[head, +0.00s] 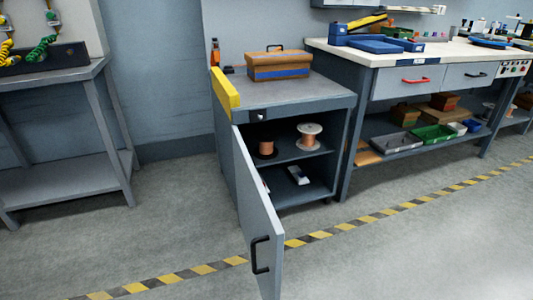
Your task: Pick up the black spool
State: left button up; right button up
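The black spool (265,149) stands on the upper shelf inside a grey cabinet (350,101). It has dark flanges and copper-coloured windings. A similar spool with white flanges (309,137) stands to its right on the same shelf. The cabinet door (258,215) is swung open toward me, and its top edge is close to the left side of the black spool in the view. Neither of my grippers shows in the head view.
A white object (298,175) lies on the lower shelf. A brown and blue box (279,66) sits on the cabinet top. A workbench (345,56) stands to the right and a grey table (60,80) to the left. The floor in front is clear, with a yellow-black stripe (205,268).

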aim_at(265, 138)
jog(key=k+u, duration=0.15)
jog(key=u, duration=1.65)
jog(key=l+u, duration=0.15)
jog(key=l, duration=0.3)
jog(key=k+l+u, duration=0.15)
jog(key=l, duration=0.3)
jog(key=l+u, duration=0.15)
jog(key=l, duration=0.3)
jog(key=k+l+u, duration=0.2)
jog(key=l, duration=0.2)
jog(key=k+l+u, duration=0.15)
jog(key=l, duration=0.25)
jog(key=k+l+u, duration=0.15)
jog(key=l, duration=0.25)
